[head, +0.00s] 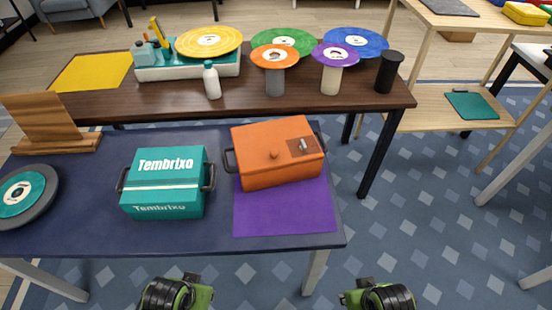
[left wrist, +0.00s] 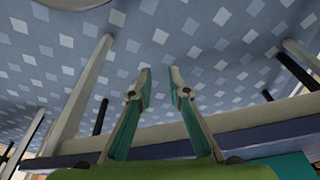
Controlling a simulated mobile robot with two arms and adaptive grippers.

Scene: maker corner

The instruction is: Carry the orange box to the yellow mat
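The orange box (head: 277,165) has a knob and a small dark-and-silver patch on its lid and a black side handle at its left. It stands on the back part of a purple mat (head: 285,212) on the navy table. The yellow mat (head: 92,72) lies flat and bare at the left end of the dark brown table behind. My left gripper (left wrist: 160,75) is open and empty over the floor by the table edge, apart from the box. In the head view, green parts of my arms show at the bottom edge; the right gripper's fingers are hidden.
A teal Tembrixo box (head: 165,182) stands left of the orange box. A wooden stand (head: 45,120) and turntable disc (head: 25,195) are at the navy table's left. The brown table (head: 130,102) holds a teal-and-white device (head: 188,72), white bottle (head: 211,82), coloured discs and black cylinder (head: 389,72).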

